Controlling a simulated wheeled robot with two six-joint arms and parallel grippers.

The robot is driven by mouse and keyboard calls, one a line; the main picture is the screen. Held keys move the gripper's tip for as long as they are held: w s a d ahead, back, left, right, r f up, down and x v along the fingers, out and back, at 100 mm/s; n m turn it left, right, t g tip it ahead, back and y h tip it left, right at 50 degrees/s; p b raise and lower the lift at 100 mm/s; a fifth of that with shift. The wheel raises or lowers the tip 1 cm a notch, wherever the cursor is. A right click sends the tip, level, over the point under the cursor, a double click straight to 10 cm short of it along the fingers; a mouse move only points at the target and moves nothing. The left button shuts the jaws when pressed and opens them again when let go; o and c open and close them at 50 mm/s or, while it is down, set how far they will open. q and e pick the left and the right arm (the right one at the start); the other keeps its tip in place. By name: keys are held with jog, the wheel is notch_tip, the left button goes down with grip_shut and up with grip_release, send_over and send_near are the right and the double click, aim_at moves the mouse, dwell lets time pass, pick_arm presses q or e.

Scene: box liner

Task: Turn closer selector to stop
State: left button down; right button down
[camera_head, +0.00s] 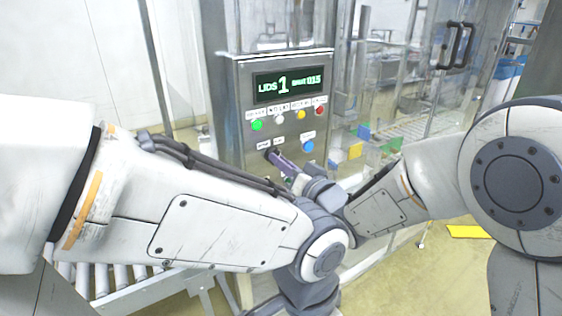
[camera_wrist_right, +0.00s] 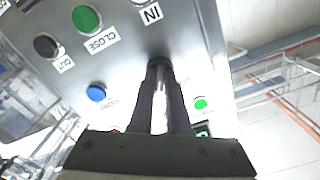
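The closer selector (camera_wrist_right: 157,62) is a small dark knob low on the steel control panel (camera_head: 235,115). My right gripper (camera_head: 273,156) reaches the panel's lower left part in the head view and covers most of the knob there. In the right wrist view, the two dark fingers of my right gripper (camera_wrist_right: 160,72) lie close together on either side of the knob, with a narrow bright gap between them. The fingertips hide the knob's pointer, so its setting cannot be read. My left arm crosses the head view, but its gripper is out of sight.
Near the selector are a green button (camera_head: 257,125), a white one, a yellow one (camera_head: 301,114), a red one (camera_head: 319,110) and a blue button (camera_head: 307,146). Clear machine guarding stands at right; a roller conveyor (camera_head: 120,278) lies lower left.

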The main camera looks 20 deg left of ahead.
jog(key=shift+n+b, duration=6)
jog(key=shift+b, duration=1.4)
jog(key=c, duration=0.9)
grip_release()
